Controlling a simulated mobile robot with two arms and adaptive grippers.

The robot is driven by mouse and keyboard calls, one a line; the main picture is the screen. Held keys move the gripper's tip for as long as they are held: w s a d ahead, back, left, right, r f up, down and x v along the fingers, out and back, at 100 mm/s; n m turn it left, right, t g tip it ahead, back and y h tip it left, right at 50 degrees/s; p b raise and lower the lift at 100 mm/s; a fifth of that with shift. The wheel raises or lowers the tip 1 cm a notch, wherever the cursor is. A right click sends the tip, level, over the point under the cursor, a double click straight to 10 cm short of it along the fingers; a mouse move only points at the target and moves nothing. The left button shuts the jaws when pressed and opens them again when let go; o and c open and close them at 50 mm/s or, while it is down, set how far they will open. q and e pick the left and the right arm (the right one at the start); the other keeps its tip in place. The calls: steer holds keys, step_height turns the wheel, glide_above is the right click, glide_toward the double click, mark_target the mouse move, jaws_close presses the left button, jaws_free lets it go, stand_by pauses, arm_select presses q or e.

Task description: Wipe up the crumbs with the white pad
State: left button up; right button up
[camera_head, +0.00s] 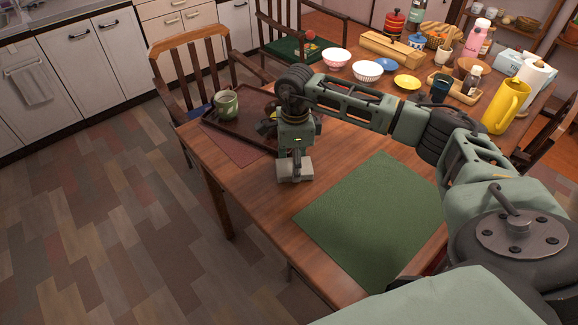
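My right arm comes in from the right, and its wrist and gripper (295,168) are low over the wooden table (255,185), between the dark tray and the green mat. A pale grey block shape shows at its lower end. I cannot tell whether this is the white pad or part of the gripper, and I cannot make out separate fingers. I cannot make out any crumbs. My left gripper is not in view.
A dark tray (222,132) holds a green mug (226,103) on a reddish mat. A green mat (372,215) lies at the near right. Bowls, a yellow pitcher (506,106) and several other things crowd the table's far right. Chairs stand along the far side.

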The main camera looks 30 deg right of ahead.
mark_target(279, 177)
steer(key=shift+w+d+f+b, duration=0.1)
steer(key=shift+d+f+b, duration=0.1)
steer(key=shift+d, duration=0.55)
steer(key=shift+w+d+f+b, duration=0.1)
steer(key=shift+d+b, duration=0.05)
steer(key=shift+d, duration=0.6)
arm_select(q)
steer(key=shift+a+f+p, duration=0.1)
steer(key=shift+p, duration=0.4)
arm_select(e)
steer(key=shift+s+a, duration=0.25)
steer(key=shift+a, duration=0.9)
steer(key=shift+s+a, duration=0.2)
steer(key=shift+a, duration=0.95)
